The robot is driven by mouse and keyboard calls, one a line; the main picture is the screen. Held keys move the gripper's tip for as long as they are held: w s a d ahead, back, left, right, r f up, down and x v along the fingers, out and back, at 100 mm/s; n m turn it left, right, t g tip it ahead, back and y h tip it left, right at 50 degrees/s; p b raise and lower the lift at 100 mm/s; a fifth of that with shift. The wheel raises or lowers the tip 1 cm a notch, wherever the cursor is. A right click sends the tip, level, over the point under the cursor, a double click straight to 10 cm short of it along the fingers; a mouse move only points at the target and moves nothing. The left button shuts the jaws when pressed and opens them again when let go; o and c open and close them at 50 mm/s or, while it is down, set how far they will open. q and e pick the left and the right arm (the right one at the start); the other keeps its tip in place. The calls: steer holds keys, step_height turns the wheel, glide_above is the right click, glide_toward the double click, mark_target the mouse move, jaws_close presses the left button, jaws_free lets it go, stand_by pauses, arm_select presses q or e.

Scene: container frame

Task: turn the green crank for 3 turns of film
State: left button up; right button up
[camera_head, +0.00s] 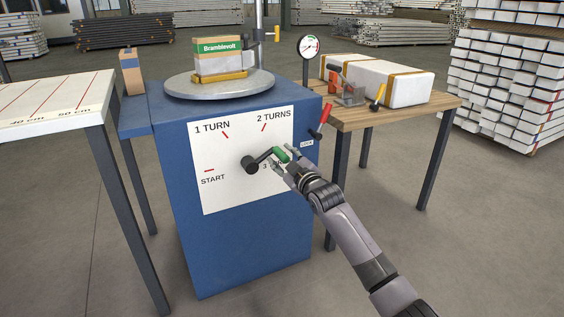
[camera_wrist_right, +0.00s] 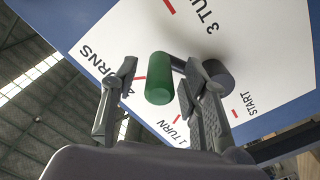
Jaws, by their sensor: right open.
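The green crank handle (camera_head: 281,155) sits on a dark arm on the white dial plate (camera_head: 222,190) of the blue machine. The arm runs from the dark hub (camera_head: 250,164) to the right and slightly up. The plate reads START, 1 TURN and 2 TURNS; the 3 label is partly covered by my right gripper (camera_head: 284,160). That gripper is open at the handle. In the right wrist view the green handle (camera_wrist_right: 159,78) shows between the spread fingers, with gaps at both sides. Whether a finger touches it, I cannot tell. My left gripper is not in view.
A turntable (camera_head: 220,89) on the machine carries a Bramblevolt box (camera_head: 218,58). A red lever (camera_head: 325,114) sticks out at the machine's right edge, near the gripper. A wooden table (camera_head: 432,101) stands right, a white ruled table (camera_head: 60,100) left.

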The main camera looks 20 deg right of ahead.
steer(key=shift+w+r, duration=0.1)
steer(key=shift+w, duration=0.3)
jaws_close()
stand_by(0.4)
